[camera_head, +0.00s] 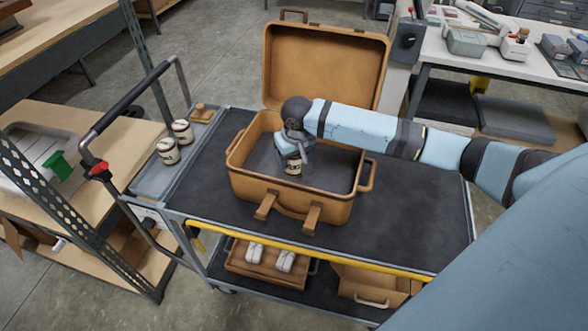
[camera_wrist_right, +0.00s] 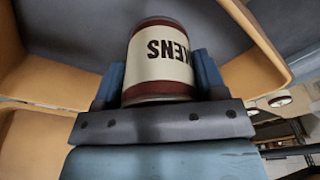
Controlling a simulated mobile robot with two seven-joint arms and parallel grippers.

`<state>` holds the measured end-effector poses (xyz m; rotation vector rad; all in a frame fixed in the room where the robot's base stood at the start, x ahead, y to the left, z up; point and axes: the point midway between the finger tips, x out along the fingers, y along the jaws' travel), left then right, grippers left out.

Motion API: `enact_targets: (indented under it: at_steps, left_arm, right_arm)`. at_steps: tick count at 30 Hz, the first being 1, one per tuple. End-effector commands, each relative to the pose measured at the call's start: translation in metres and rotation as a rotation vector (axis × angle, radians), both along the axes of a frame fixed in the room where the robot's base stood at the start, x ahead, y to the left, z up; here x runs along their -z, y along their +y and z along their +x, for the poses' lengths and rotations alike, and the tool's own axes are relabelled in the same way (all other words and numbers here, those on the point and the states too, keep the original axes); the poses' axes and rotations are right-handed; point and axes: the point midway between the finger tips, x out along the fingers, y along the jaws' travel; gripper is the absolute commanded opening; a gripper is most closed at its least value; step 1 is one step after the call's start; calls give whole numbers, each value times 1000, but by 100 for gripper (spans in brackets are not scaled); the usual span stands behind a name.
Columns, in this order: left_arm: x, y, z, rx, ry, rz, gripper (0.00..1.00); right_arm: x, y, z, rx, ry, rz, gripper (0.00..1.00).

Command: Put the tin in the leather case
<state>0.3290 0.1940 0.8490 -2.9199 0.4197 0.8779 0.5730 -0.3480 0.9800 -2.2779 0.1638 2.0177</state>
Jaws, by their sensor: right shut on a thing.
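The tan leather case (camera_head: 295,198) stands open on the cart, its lid (camera_head: 325,62) raised at the back. My right gripper (camera_head: 292,158) reaches down inside the case and is shut on a tin (camera_head: 293,168). In the right wrist view the tin (camera_wrist_right: 160,60) has a cream label with dark letters and dark red bands, held between the blue fingers of the right gripper (camera_wrist_right: 158,82). The case's tan walls show around it in that view. I cannot tell whether the tin touches the case floor. My left gripper is not in view.
Two similar tins (camera_head: 168,151) (camera_head: 182,131) stand in the grey side tray (camera_head: 150,180) of the cart. The cart's dark top (camera_head: 400,215) is clear right of the case. A white worktable (camera_head: 490,62) with boxes stands at the back right.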

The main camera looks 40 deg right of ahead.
Motion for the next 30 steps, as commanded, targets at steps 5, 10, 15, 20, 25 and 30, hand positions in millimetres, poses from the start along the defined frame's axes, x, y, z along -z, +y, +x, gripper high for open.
enact_targets:
  at_steps: [5,10,15,20,25,30]
  left_arm:
    - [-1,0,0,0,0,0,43]
    - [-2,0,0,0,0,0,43]
    - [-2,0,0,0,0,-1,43]
    - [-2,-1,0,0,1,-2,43]
    - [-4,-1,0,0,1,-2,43]
    - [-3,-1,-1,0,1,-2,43]
  right_arm:
    - [13,0,1,0,-1,1,31]
    - [31,1,0,-1,0,0,31]
    - [54,0,0,0,0,0,31]
    - [55,0,1,-1,-2,1,31]
    - [56,0,0,0,-1,1,31]
    - [58,0,0,0,-1,0,90]
